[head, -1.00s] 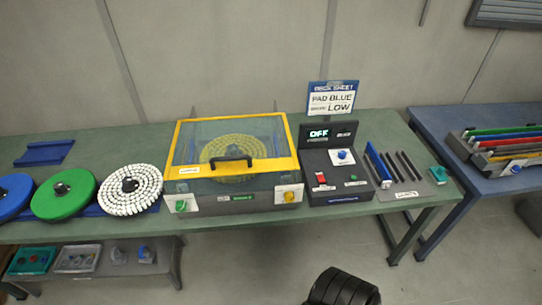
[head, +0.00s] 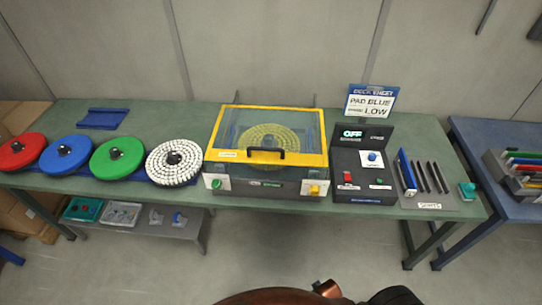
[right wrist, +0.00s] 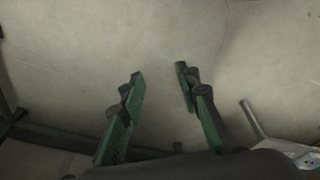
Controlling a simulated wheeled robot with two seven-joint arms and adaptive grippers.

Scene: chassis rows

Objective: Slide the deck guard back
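The deck guard (head: 305,159) is a clear cover in a yellow frame on the grey machine (head: 265,190) on the green bench. A black handle (head: 265,152) is on its front rail. The guard lies over the deck, and a round yellow pad (head: 265,137) shows through it. A green knob (head: 216,184) and a yellow knob (head: 314,189) are on the machine's front. My right gripper (right wrist: 160,75) is open and empty in the right wrist view, with bare floor or wall behind its green-lined fingers. My left gripper is not in view.
Red (head: 18,150), blue (head: 66,154), green (head: 118,156) and white (head: 174,161) discs stand left of the machine. The control box (head: 365,186), reading OFF, and a sign (head: 372,102) are at its right. A low shelf (head: 185,230) is underneath. Floor in front is clear.

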